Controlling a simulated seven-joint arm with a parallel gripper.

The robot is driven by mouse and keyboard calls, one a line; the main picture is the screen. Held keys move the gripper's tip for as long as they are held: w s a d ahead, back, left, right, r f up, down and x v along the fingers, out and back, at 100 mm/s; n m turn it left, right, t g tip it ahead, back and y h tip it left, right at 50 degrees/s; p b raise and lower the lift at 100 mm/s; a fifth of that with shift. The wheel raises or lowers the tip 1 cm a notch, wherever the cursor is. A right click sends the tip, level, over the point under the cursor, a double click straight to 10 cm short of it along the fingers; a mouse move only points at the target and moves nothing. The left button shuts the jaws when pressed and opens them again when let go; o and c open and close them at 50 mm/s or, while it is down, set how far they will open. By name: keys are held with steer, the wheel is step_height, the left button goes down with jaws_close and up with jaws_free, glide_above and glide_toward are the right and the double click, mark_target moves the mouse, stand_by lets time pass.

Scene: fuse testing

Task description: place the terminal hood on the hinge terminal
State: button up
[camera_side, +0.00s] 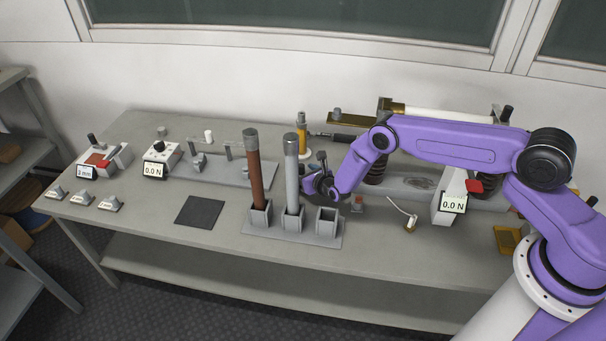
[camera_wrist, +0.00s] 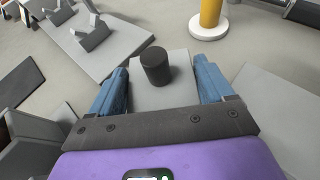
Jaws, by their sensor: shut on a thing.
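My gripper (camera_side: 318,186) is low over the table behind the socket rack. In the wrist view, its two blue fingers (camera_wrist: 163,85) are closed on a light grey block with a dark round knob (camera_wrist: 155,66) on top. The block spans the gap between the fingers; I take it to be the terminal hood. In the side view, my gripper and wrist mostly hide it. A grey base plate with upright clips (camera_side: 234,172) lies to the left; it also shows in the wrist view (camera_wrist: 125,42). I cannot tell which part is the hinge terminal.
A socket rack (camera_side: 328,237) holds a brown tube (camera_side: 254,165) and a grey tube (camera_side: 291,180) upright, close to my gripper's left. A yellow cylinder on a white foot (camera_side: 301,135) stands behind. A dark mat (camera_side: 199,212) lies at the front left.

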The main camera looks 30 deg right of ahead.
steer(key=shift+f, duration=0.15)
steer(key=o, duration=1)
steer(key=shift+c, duration=0.2)
steer(key=v, duration=1.2)
steer(key=shift+r, duration=0.2)
